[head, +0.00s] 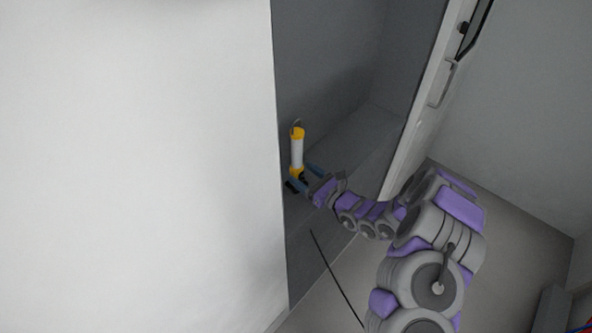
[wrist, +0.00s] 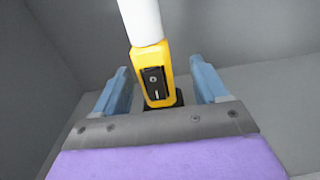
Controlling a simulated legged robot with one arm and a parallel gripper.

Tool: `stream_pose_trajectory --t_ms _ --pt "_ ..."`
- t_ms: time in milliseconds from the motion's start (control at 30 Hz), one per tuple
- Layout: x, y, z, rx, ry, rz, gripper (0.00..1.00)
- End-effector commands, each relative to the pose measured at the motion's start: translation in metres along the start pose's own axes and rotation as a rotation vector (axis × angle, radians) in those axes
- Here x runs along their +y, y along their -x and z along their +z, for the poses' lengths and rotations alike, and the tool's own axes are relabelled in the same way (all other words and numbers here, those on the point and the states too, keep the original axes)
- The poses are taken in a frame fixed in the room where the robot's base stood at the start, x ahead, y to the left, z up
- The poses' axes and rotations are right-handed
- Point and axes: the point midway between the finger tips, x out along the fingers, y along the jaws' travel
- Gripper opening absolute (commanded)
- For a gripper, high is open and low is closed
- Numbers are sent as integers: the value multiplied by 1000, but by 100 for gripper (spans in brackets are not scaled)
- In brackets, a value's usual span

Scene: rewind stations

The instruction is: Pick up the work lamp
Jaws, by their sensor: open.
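The work lamp is a white tube with yellow ends, and it stands upright inside a grey recess in the head view (head: 297,152). A hook shows at its top. In the wrist view the lamp's yellow lower part (wrist: 153,72) with a black switch panel is between my two blue fingers. My gripper (wrist: 160,88) is open, one finger on each side of the lamp, with a visible gap at both sides. In the head view my gripper (head: 305,177) is at the lamp's base and partly covers it. The lamp's top is out of the wrist view.
A large white wall or panel (head: 140,160) borders the recess on the left. A white door edge (head: 425,105) with a handle stands on the right. The recess floor (head: 365,135) behind and right of the lamp is clear. A thin dark line (head: 335,275) shows below.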

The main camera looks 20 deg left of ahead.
Motion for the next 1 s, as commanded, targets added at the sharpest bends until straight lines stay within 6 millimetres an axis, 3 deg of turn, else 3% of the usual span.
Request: stream_pose_trajectory --t_ms 400,700,1000 --pt "7 -49 -3 1 3 3 72" --pt "6 -52 -2 -1 0 0 72" --pt "6 -52 -2 0 0 0 44"
